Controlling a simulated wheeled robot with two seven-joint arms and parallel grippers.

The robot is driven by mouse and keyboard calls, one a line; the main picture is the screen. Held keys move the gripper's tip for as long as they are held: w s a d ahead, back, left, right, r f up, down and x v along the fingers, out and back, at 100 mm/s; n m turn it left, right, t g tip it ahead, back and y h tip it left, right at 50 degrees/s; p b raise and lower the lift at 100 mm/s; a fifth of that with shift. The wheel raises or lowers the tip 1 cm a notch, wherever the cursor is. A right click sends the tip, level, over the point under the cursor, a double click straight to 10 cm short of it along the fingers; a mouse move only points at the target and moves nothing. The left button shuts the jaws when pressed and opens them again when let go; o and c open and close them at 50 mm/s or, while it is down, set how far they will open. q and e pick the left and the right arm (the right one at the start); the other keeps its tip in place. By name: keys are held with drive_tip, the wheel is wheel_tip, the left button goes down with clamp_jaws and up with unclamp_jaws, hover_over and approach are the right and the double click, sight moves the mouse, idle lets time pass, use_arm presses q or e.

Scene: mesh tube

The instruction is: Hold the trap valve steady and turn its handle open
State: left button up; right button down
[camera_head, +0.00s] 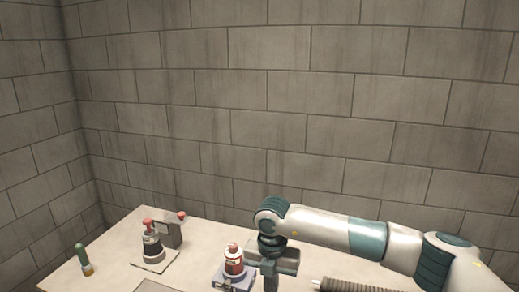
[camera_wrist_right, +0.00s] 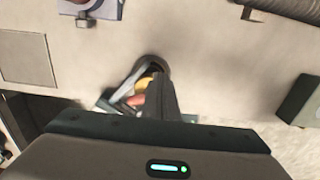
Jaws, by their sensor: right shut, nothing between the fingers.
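I cannot tell for certain which object is the trap valve. My right gripper (camera_head: 268,278) points down over the table, its fingers shut and empty. In the right wrist view the shut fingers (camera_wrist_right: 162,98) stand over a dark angular object (camera_wrist_right: 113,99) with yellow and red parts, which they partly hide. I cannot tell if they touch it. Left of the gripper in the head view, a red-capped bottle (camera_head: 234,262) stands on a blue-grey base (camera_head: 228,281). My left gripper is out of view.
A ribbed hose (camera_head: 350,286) lies at lower right. Block walls close off the back and left.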

drive_tip(key=shift+s+a, duration=0.2)
drive_tip(key=shift+s, duration=0.05)
idle(0.6)
drive_tip(key=shift+w+a, duration=0.4)
drive_tip(key=shift+a, duration=0.35)
idle(0.4)
drive_tip(key=shift+a, duration=0.7)
idle(0.4)
drive_tip(key=shift+w, duration=0.5)
drive_tip(key=shift+r, duration=0.15)
drive_tip(key=shift+r, duration=2.9)
drive_tip(key=n, duration=0.2)
drive_tip(key=d+n, duration=0.1)
drive_tip(key=n, duration=0.1)
drive_tip(key=r+n, duration=0.1)
drive_tip(key=n, duration=0.1)
drive_tip(key=shift+w+d, duration=0.15)
drive_tip(key=shift+d, duration=0.1)
